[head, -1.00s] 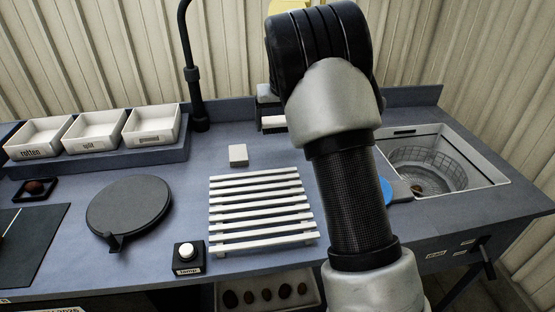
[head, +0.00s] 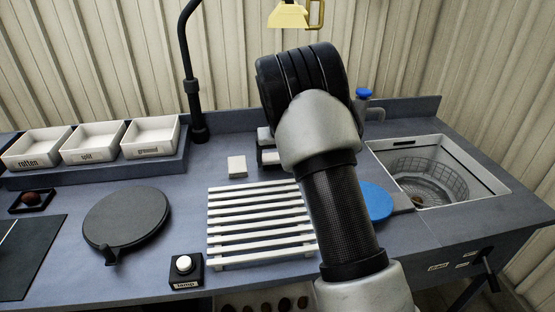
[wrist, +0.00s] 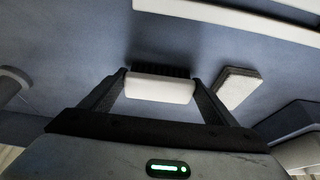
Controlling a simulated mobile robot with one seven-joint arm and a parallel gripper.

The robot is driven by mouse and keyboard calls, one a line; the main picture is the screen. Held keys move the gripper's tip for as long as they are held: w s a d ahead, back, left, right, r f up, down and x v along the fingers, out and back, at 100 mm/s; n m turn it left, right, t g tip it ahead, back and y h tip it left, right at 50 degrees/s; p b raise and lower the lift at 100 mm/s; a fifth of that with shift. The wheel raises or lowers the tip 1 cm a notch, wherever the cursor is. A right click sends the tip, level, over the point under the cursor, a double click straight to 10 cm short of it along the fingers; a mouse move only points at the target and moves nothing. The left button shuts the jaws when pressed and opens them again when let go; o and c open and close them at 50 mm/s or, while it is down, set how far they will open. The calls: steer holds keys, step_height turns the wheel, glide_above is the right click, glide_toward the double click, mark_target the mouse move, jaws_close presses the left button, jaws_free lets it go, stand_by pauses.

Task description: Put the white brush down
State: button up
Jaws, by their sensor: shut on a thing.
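The white brush (wrist: 160,89) is between the two fingers of my gripper (wrist: 161,82) in the wrist view. The gripper is shut on it. Its dark bristles (wrist: 160,71) show on the side away from my palm, over the blue-grey bench top (wrist: 75,55). I cannot tell whether the bristles touch the bench.
A pale block (head: 237,167) lies on the bench behind the white slatted rack (head: 262,225); it also shows beside the brush in the wrist view (wrist: 239,87). A dark stand (head: 266,148), partly hidden, is behind my arm. A blue disc (head: 376,202) and basin (head: 437,172) are right.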

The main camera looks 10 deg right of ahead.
steer(key=shift+f, duration=0.2)
steer(key=o, duration=1)
steer(key=shift+r, duration=0.35)
steer(key=s+f+v, duration=0.1)
steer(key=s+v, duration=0.1)
steer(key=v, duration=0.8)
steer(key=s+f+v, duration=0.1)
steer(key=s+v, duration=0.1)
steer(key=v, duration=0.8)
steer(key=s+r+y, duration=0.1)
steer(key=s+r, duration=0.2)
steer(key=s, duration=0.4)
steer(key=s+r, duration=0.4)
steer(key=s, duration=0.2)
steer(key=s+f+t+h, duration=0.1)
steer(key=s+f, duration=0.1)
steer(key=s, duration=1.6)
steer(key=shift+f+p, duration=0.3)
steer(key=shift+p, duration=0.15)
